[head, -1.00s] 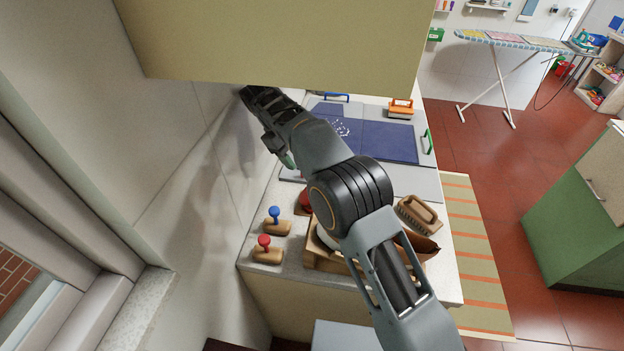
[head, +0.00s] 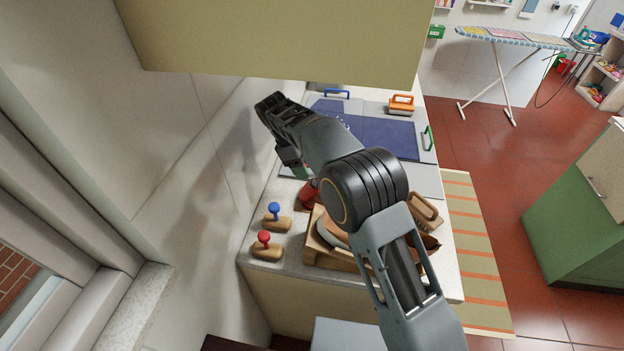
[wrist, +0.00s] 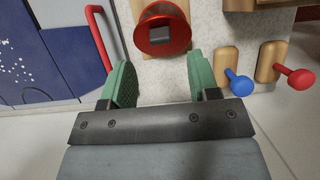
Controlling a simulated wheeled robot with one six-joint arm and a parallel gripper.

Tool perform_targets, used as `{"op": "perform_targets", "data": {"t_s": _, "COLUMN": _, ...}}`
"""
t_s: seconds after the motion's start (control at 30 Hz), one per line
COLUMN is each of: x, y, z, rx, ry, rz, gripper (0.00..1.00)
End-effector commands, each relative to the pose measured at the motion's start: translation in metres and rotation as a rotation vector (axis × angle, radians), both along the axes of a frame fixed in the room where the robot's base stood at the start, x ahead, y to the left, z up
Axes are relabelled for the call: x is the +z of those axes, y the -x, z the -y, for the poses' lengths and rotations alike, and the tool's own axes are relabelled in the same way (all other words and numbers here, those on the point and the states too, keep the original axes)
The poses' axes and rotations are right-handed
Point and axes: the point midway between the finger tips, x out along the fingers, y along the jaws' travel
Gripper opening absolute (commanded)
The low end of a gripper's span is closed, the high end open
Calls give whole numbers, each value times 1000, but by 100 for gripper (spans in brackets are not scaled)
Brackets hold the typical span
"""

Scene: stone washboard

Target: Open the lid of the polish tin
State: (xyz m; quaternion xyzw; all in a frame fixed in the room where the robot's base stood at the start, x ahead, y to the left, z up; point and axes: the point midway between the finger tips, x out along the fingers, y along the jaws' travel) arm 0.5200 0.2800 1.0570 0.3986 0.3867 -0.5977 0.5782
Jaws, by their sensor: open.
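A round red object (wrist: 163,32), which looks like the polish tin, has a dark grey square piece at its middle and sits on a wooden base. In the head view the red object (head: 309,194) is partly hidden by my arm. My gripper (wrist: 161,80) has its two green fingers spread apart with nothing between them. In the wrist view the red object lies just beyond the fingertips, roughly centred on the gap, with no contact visible. In the head view the fingers are mostly hidden behind the arm.
Wooden blocks with a blue knob (head: 274,212) and a red knob (head: 264,240) stand left of the tin. A wooden tray (head: 335,262) and a brush (head: 425,212) are in front and right. A blue panel (head: 390,139) lies behind. A cabinet (head: 270,40) overhangs the counter.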

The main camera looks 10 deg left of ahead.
Motion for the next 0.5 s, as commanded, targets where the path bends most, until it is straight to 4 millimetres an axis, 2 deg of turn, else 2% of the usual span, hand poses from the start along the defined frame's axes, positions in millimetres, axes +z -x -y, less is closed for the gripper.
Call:
{"op": "perform_targets", "data": {"t_s": 0.2, "x": -31, "y": 1, "z": 14, "rx": 0, "ry": 1, "rz": -1, "gripper": 55}}
{"op": "perform_targets", "data": {"t_s": 0.5, "x": -53, "y": 1, "z": 22, "rx": -1, "ry": 0, "rz": 0, "gripper": 55}}
